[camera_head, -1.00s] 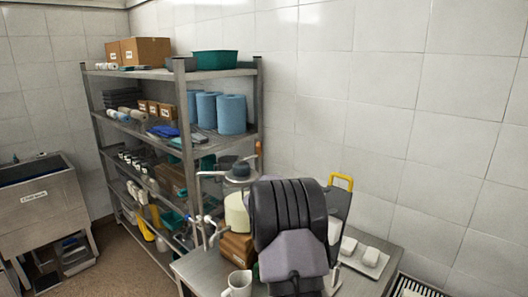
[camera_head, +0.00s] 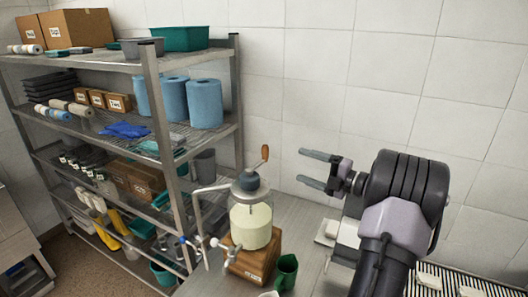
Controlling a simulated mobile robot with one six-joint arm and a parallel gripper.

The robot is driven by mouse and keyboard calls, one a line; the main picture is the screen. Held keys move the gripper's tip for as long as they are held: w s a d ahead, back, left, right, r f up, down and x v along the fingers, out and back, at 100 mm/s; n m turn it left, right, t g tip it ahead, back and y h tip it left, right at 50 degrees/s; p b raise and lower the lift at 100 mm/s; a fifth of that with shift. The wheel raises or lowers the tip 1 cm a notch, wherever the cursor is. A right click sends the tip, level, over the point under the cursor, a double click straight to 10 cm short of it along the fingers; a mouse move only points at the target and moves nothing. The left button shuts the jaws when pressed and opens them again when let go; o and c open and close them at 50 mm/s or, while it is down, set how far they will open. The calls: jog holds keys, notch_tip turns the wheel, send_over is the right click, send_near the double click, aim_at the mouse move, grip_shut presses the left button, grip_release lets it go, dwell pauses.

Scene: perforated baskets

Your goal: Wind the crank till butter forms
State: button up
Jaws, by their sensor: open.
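The butter churn stands upright on the metal table. It has a glass jar (camera_head: 250,226) of pale cream-coloured contents, a grey metal lid with a dark gear housing (camera_head: 249,180), and a wooden base (camera_head: 253,262). Its crank rises from the top and ends in an upright wooden handle (camera_head: 265,153). A metal tap sits at the lower left of the jar. My gripper (camera_head: 306,167) is open and empty, right of the crank handle, with its fingers pointing left toward it. A clear gap shows between fingers and handle.
A green mug (camera_head: 287,271) stands right in front of the churn base. White blocks on a tray (camera_head: 331,229) lie under my arm. A loaded metal shelf rack (camera_head: 163,120) stands close behind and left of the churn. A tiled wall is behind.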

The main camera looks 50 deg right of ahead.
aim_at(265, 158)
jog(key=w, duration=0.5)
jog(key=w+a, duration=0.1)
jog(key=w, duration=0.4)
jog(key=w+a, duration=0.1)
jog(key=w, duration=0.3)
jog(key=shift+w+a+b, duration=0.2)
jog(key=shift+w+b, duration=0.1)
jog(key=shift+w, duration=0.1)
jog(key=shift+c, duration=0.2)
grip_shut()
